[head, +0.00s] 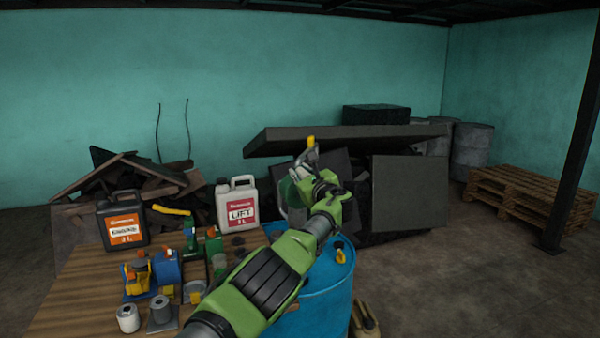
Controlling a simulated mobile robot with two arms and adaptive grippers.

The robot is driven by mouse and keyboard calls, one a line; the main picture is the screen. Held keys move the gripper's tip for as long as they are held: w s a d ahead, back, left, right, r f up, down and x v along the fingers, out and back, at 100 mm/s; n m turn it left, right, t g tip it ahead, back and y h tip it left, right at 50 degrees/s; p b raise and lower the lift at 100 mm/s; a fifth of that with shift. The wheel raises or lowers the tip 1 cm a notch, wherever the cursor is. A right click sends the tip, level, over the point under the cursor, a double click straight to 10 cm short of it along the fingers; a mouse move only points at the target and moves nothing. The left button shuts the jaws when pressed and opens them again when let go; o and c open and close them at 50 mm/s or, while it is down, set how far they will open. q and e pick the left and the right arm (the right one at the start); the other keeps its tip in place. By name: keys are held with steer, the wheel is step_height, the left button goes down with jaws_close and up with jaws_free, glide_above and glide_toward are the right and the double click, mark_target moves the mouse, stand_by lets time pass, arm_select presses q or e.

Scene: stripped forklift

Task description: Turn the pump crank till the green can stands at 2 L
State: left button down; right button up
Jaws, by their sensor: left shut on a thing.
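My left gripper (311,157) is raised above the blue drum (335,290) and shut on a small yellow-topped grip (311,141), which looks like the crank's handle. My left arm hides most of the pump and crank beneath it. A green and grey shape (287,195) shows just left of the gripper, partly hidden; I cannot tell whether it is the green can. No level mark on it can be read. My right gripper is not in view.
The wooden table (75,300) at left holds a black can (122,218), a white LIFT can (237,203) and several small coloured parts. A small yellow fitting (341,257) is on the drum. Dark panels (410,195) stand behind. The floor at right is clear before the pallets (525,195).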

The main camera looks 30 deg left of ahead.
arm_select(q)
steer(key=shift+w+d+r, duration=0.1)
steer(key=shift+d+r, duration=0.05)
steer(key=shift+r, duration=0.05)
steer(key=c, duration=1.9)
jaws_free()
steer(key=shift+o, duration=0.7)
steer(key=shift+w+f, duration=0.1)
steer(key=shift+f, duration=0.1)
steer(key=shift+d, duration=0.1)
steer(key=shift+s+d+f, duration=0.1)
steer(key=shift+s+d, duration=0.25)
steer(key=shift+d, duration=0.15)
steer(key=shift+s+d, duration=0.3)
steer(key=shift+s, duration=0.2)
steer(key=v, duration=0.9)
steer(key=shift+s+d, duration=0.2)
steer(key=shift+d, duration=0.1)
